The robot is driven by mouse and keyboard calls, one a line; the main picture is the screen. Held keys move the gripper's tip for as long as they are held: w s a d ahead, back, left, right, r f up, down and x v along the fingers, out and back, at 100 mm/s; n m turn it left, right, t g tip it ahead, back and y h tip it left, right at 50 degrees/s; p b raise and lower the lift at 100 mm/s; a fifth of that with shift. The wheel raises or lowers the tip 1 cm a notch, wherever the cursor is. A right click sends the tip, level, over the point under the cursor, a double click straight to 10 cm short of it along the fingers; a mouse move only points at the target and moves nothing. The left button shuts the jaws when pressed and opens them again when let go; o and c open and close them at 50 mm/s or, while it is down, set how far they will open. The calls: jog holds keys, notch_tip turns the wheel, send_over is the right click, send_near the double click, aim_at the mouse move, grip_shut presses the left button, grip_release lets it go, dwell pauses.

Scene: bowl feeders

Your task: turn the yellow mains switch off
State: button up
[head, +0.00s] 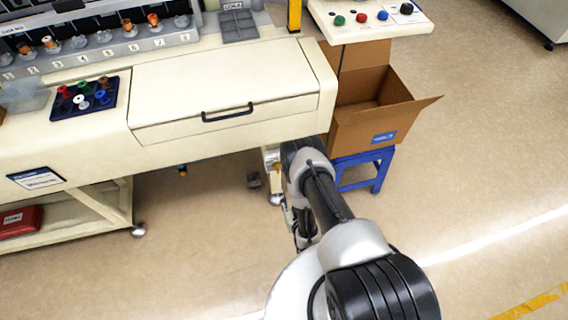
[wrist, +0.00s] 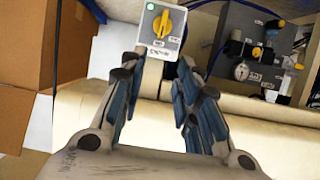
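The yellow mains switch (wrist: 161,23) is a rotary knob on a light grey plate with small labels, at the top middle of the wrist view. Its handle stands roughly upright in that picture. My gripper (wrist: 161,62) is open and empty, with its blue-padded fingers apart and the switch plate showing beyond and between the tips. The fingers look short of the knob; the exact gap cannot be told. In the head view my arm reaches to the bench's right end, and my gripper is not clearly visible there.
A dark panel with a gauge and valves (wrist: 245,70) is right of the switch in the wrist view. An open cardboard box (head: 365,125) on a blue stand (head: 378,172) is close to my arm. The bench drawer (head: 225,115) is shut. The floor at right is clear.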

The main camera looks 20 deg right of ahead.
aim_at(278, 167)
jog(key=b+x, duration=0.6)
jog(key=x, duration=1.1)
jog(key=shift+a, duration=0.1)
jog(key=shift+c, duration=0.2)
grip_shut()
